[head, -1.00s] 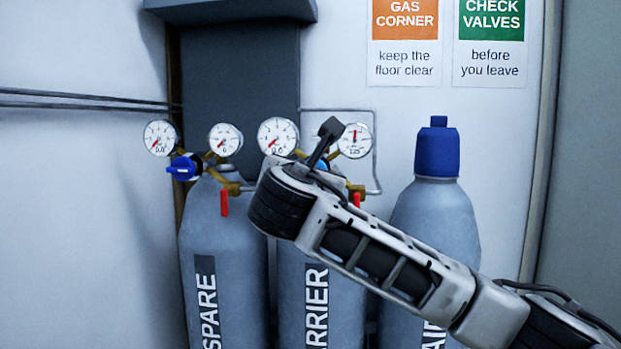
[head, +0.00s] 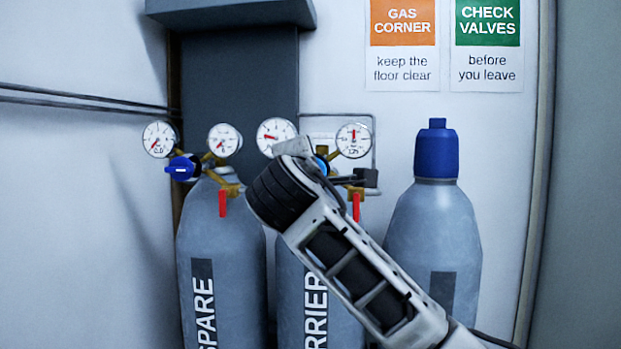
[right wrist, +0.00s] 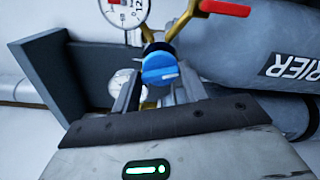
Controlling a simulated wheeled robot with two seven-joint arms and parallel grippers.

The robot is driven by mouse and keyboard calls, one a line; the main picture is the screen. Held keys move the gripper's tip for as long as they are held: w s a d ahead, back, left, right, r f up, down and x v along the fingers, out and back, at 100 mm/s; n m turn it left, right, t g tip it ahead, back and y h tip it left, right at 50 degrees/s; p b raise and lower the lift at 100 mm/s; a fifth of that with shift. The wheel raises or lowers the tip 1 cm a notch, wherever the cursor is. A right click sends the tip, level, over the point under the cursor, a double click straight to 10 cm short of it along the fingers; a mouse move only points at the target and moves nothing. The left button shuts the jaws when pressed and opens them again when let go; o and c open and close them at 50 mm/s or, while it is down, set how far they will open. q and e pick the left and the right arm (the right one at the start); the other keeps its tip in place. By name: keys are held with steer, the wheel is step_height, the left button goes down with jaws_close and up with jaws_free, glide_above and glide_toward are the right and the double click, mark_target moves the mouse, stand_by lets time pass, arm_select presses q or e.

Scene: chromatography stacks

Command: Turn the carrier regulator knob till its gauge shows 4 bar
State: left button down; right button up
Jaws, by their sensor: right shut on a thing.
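The carrier regulator knob (right wrist: 160,68) is blue and sits between the two fingers of my right gripper (right wrist: 160,76), which is shut on it. In the head view my right wrist covers most of the knob, and only a bit of blue (head: 322,150) shows. The carrier's left gauge (head: 275,135) has its red needle pointing left, off its lower-left zero position; I cannot read an exact value. The carrier's right gauge (head: 353,140) has its needle pointing up, near 125. The carrier cylinder (head: 293,285) stands below. My left gripper is not in view.
The spare cylinder (head: 221,240), with its own blue knob (head: 182,168) and two gauges, stands close on the left. A capped grey cylinder (head: 432,225) stands on the right. Red valve levers (head: 222,203) hang below the regulators. A pipe runs along the wall.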

steer(key=shift+f+m+b, duration=0.2)
steer(key=shift+m+b, duration=0.55)
steer(key=shift+m, duration=3.95)
steer(key=o, duration=1)
steer(key=shift+s, duration=0.15)
